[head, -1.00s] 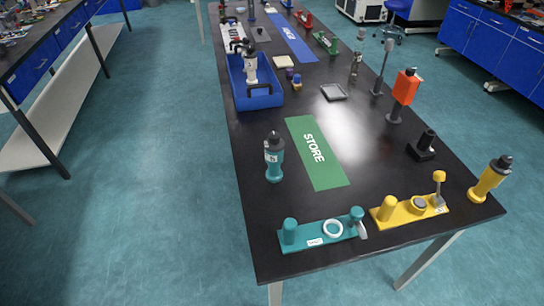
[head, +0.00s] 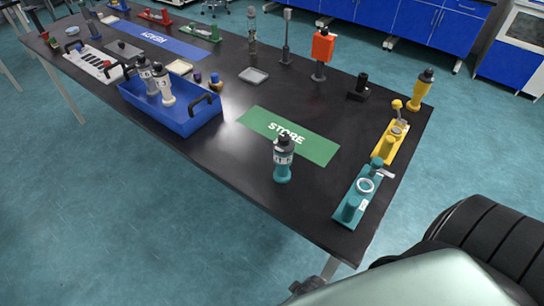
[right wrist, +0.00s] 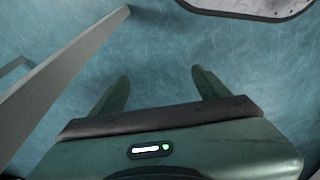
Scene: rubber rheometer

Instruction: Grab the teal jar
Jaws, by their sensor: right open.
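The teal jar (head: 283,160) has a dark cap and a pale label. It stands upright on the black table at the near edge of the green STORE mat (head: 312,150), in the head view. My right gripper (right wrist: 163,84) is open and empty in the right wrist view, with its two fingers apart over the blue-green floor. The jar does not show in that view. My right arm fills the lower right of the head view, away from the jar. My left gripper is not in view.
A teal stand (head: 358,200) and a yellow stand (head: 388,147) lie along the table's right end, with a yellow jar (head: 420,90) beyond. A blue bin (head: 190,125) with jars is to the left.

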